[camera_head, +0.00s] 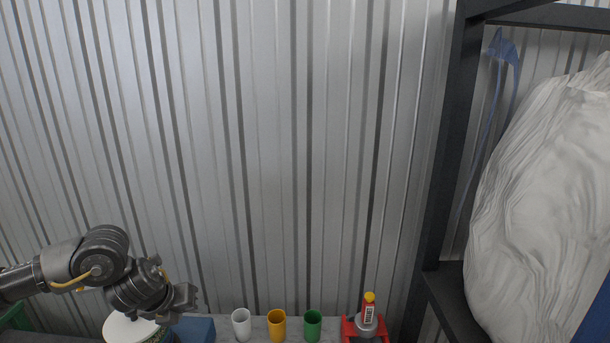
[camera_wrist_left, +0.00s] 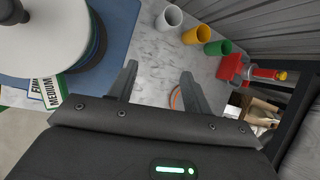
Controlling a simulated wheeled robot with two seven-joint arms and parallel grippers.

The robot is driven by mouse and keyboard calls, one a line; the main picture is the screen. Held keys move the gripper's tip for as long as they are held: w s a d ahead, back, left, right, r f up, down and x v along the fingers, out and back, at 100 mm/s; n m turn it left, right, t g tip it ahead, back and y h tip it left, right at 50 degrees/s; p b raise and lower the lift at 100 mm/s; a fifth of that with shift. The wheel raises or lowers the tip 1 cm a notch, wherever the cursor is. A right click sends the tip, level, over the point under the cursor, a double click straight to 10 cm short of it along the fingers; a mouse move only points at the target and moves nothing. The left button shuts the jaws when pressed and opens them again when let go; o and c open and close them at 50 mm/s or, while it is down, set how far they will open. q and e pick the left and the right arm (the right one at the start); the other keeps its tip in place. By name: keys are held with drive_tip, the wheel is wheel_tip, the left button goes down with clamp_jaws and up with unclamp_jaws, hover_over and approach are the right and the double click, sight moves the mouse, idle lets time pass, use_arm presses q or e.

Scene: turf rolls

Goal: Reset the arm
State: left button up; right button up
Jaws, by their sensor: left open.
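My left arm comes in from the left in the head view, with the left gripper (camera_head: 186,299) above the back left of the table. In the left wrist view the two fingers of the left gripper (camera_wrist_left: 158,88) are apart with nothing between them, over the pale marbled tabletop (camera_wrist_left: 150,65). My right gripper is in neither view.
A white cup (camera_head: 241,324), yellow cup (camera_head: 277,325) and green cup (camera_head: 312,325) stand in a row. A white round thing (camera_head: 128,328) is below my left arm. A dark rack (camera_head: 437,215) holds a large white bag (camera_head: 540,200).

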use_arm(q)
drive_tip(key=s+d+f+n+t+h, duration=0.25)
drive_tip(key=s+d+n, duration=0.35)
drive_tip(key=d, duration=0.5)
drive_tip(key=s+d+f+n+t+h, duration=0.1)
drive_tip(key=s+d+f+n+h, duration=0.1)
drive_tip(key=s+d+f+n, duration=0.65)
drive_tip(key=s+a+f+n+g+y, duration=0.3)
drive_tip(key=s+a+f+n, duration=0.1)
drive_tip(key=s+a+n, duration=0.45)
drive_tip(key=s+a+f+n+g+y, duration=0.35)
drive_tip(key=s+a+n, duration=0.35)
drive_tip(key=s+n, duration=0.25)
wheel_tip(320, 180, down, 36)
drive_tip(key=s+m+b, duration=0.1)
drive_tip(key=s+b, duration=0.2)
drive_tip(key=b, duration=0.5)
drive_tip(key=s+a+f+g+b, duration=0.2)
drive_tip(key=s+f+b, duration=0.3)
drive_tip(key=s+f, duration=1)
wheel_tip(320, 180, down, 4)
drive_tip(key=shift+s+a+f, duration=0.15)
drive_tip(key=shift+s+a, duration=0.05)
drive_tip(key=shift+a, duration=0.1)
